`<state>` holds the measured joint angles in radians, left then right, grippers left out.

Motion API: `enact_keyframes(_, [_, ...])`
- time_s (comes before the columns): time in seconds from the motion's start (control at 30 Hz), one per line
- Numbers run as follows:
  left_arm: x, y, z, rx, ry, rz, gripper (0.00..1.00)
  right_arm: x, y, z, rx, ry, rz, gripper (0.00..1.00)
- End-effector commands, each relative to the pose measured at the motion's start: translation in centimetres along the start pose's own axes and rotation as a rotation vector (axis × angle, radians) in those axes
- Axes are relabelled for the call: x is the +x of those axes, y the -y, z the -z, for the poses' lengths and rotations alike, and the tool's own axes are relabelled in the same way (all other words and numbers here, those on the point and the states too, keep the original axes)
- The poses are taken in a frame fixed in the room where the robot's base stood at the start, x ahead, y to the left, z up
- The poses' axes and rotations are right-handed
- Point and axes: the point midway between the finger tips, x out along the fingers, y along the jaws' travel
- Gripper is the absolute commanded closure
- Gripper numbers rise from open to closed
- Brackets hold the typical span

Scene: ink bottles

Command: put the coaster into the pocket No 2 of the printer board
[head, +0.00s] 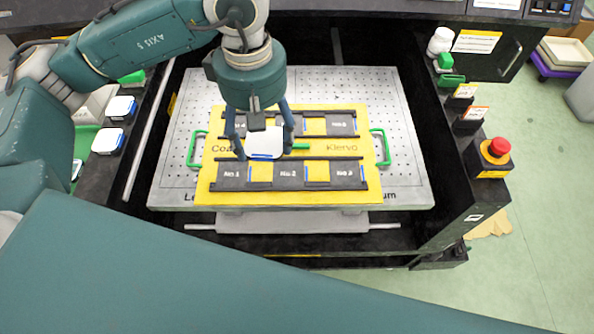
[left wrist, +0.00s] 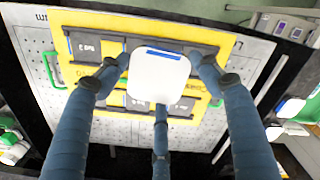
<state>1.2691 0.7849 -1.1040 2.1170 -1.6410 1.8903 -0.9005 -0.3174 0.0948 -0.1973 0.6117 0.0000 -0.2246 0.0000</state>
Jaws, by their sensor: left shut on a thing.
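The white coaster (head: 264,143) with a blue edge strip is held between the fingers of my left gripper (head: 262,140), over the middle of the yellow printer board (head: 204,192). In the left wrist view the coaster (left wrist: 158,78) sits between the three blue fingers of the gripper (left wrist: 160,85), with the board behind it. Pocket No 2 (head: 291,174) is the dark, empty middle pocket of the front row, just in front of the coaster. No 1 (head: 233,175) and No 3 (head: 335,174) flank it. The coaster and gripper hide part of the back row. My right gripper is out of view.
The board lies on a perforated metal plate (head: 405,160) and has green handles (head: 382,147) at its sides. White coasters (head: 121,107) stand at the left. A red emergency button (head: 499,147) and a white bottle (head: 440,40) are at the right. My teal arm link crosses the front.

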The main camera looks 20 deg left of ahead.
Motion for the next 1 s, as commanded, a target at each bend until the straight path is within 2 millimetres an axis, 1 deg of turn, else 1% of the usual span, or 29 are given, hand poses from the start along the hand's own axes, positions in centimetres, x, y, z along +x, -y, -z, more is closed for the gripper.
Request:
enact_keyframes(0.03, [-0.5, -0.7, 0.0, -0.139, 0.0, -0.001, 0.67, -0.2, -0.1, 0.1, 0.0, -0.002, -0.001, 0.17])
enact_keyframes(0.13, [-1.2, -1.9, -0.1, -0.448, 0.001, -0.001, 0.67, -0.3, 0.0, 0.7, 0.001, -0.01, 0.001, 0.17])
enact_keyframes(0.3, [-2.4, -3.8, -0.2, -0.962, 0.002, 0.002, 0.67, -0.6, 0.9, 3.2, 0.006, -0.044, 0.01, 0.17])
enact_keyframes(0.4, [-3.0, -4.6, -0.3, -1.222, 0.003, 0.006, 0.67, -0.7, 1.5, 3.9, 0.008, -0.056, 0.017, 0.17])
enact_keyframes(0.5, [-3.5, -5.2, -0.4, -1.425, 0.002, 0.01, 0.67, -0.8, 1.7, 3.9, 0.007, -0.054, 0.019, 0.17])
enact_keyframes(0.6, [-3.7, -5.7, -0.5, -1.563, 0.001, 0.013, 0.67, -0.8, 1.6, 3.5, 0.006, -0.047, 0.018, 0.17])
enact_keyframes(0.67, [-3.8, -5.8, -0.6, -1.615, 0.001, 0.015, 0.67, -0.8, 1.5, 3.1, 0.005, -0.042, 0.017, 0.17])
enact_keyframes(0.77, [-3.1, -5.8, -0.6, -1.658, -0.001, 0.02, 0.67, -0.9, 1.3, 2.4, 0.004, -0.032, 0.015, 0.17])
enact_keyframes(0.87, [-1.1, -5.7, -0.8, -1.666, -0.002, 0.026, 0.67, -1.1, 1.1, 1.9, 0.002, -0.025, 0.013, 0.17])
enact_keyframes(1.0, [2.4, -5.6, -0.7, -1.665, -0.004, 0.024, 0.67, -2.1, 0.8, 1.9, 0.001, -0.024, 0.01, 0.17])
